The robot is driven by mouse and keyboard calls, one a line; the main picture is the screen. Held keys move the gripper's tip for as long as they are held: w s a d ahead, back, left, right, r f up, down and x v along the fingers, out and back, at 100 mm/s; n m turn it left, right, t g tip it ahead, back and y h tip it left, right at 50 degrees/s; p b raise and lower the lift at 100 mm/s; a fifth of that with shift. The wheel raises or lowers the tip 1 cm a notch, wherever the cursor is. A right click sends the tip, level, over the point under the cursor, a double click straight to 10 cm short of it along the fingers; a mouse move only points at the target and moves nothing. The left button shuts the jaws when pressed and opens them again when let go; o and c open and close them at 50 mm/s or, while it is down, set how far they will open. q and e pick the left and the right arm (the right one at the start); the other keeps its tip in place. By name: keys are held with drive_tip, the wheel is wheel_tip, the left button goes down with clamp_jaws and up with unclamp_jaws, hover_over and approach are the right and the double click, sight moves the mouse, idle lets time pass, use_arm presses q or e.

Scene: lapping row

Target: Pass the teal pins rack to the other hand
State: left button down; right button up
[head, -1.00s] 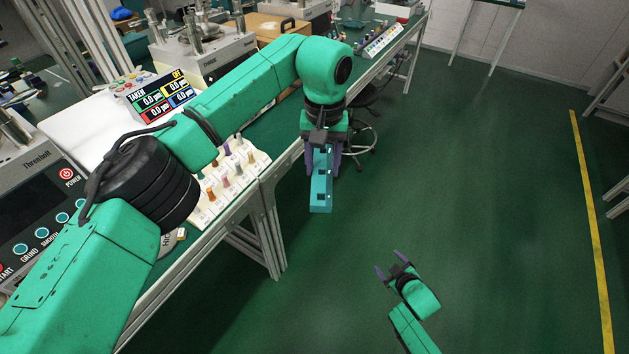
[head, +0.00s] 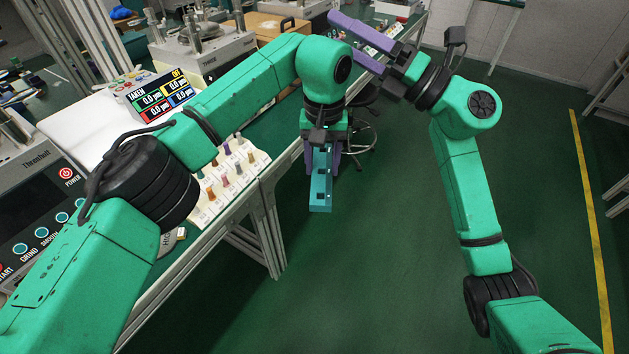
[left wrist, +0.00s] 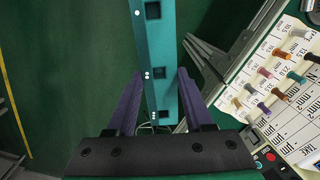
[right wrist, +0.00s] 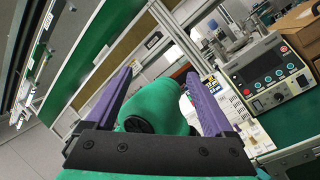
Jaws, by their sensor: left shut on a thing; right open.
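The teal pins rack (head: 320,190) is a long teal bar with square dark holes and white dots. It also shows in the left wrist view (left wrist: 158,55), between purple fingers. My left gripper (head: 322,165) is shut on one end of it and holds it out over the floor beside the bench; the rest of the rack sticks out past the fingers. My right gripper (head: 362,42) is open and empty, above and to the right of my left wrist in the head view. The right wrist view, between its fingers (right wrist: 160,95), shows my teal arm; the rack is not visible there.
The bench carries a white board of coloured pins (head: 230,178), a readout display (head: 158,98) and machines. Its metal frame (head: 265,235) stands just left of the rack. A stool (head: 362,125) is behind my left gripper. The green floor to the right is clear.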

drive_tip(key=s+a+r+n+g+h, duration=0.1)
drive_tip(key=s+a+r+n+g, duration=0.4)
drive_tip(key=s+n, duration=0.5)
use_arm(q)
drive_tip(key=shift+d, duration=0.1)
use_arm(e)
drive_tip(key=s+a+f+n+h, duration=0.3)
drive_tip(key=s+a+n+h, duration=0.1)
drive_tip(key=s+a+n, duration=0.1)
use_arm(q)
drive_tip(key=shift+s+r, duration=0.1)
drive_tip(key=shift+a, duration=0.2)
drive_tip(key=shift+d, duration=0.1)
use_arm(e)
drive_tip(key=n+t+h, duration=0.3)
drive_tip(key=n+h, duration=1.2)
drive_tip(key=n, duration=0.3)
approach(317, 179)
drive_tip(key=x, duration=0.8)
